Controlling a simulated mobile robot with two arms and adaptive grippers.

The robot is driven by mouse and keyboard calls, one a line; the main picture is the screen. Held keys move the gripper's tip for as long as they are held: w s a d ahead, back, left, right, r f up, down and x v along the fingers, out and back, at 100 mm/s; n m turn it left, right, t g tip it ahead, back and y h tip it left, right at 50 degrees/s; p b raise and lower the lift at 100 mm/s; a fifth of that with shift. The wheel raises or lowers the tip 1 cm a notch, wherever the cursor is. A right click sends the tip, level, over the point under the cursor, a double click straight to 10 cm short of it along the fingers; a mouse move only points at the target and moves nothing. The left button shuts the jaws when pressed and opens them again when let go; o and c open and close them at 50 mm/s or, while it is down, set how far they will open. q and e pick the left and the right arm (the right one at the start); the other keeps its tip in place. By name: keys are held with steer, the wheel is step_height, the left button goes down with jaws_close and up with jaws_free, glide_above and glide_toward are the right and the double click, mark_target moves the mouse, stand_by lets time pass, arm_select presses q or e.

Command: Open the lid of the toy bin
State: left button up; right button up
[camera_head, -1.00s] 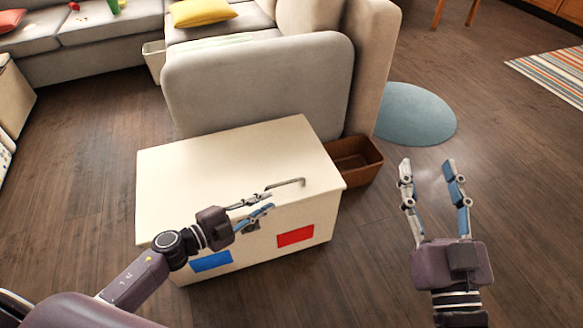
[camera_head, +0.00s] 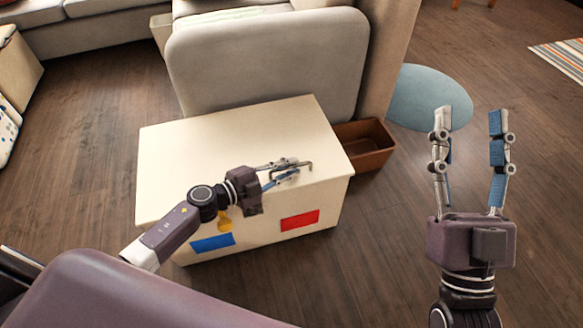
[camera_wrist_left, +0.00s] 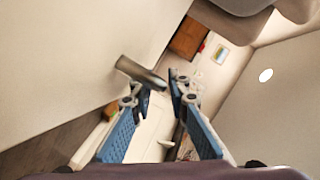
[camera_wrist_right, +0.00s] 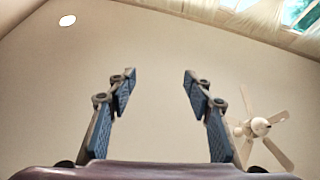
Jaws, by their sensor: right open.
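The toy bin is a white box with a flat lid (camera_head: 215,135), standing on the floor with its lid down. A thin metal handle (camera_head: 308,165) sits near the lid's front right edge. My left gripper (camera_head: 291,170) is at the handle, its fingers partly open. In the left wrist view, the handle's bar (camera_wrist_left: 140,72) shows just beyond the left fingertip, with a gap between the fingertips; whether they touch it is unclear. My right gripper (camera_head: 469,115) is open and empty, off to the right of the bin; its spread fingers also show in the right wrist view (camera_wrist_right: 158,78).
A grey sofa (camera_head: 265,65) stands right behind the bin. A brown open box (camera_head: 365,147) is beside the bin's back right corner, and a round blue rug (camera_head: 425,97) lies beyond it. Wood floor is free to the right and left.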

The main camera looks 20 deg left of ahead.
arm_select(q)
steer(key=shift+w+d, duration=0.3)
steer(key=shift+w, duration=0.05)
steer(key=shift+f, duration=0.1)
jaws_close()
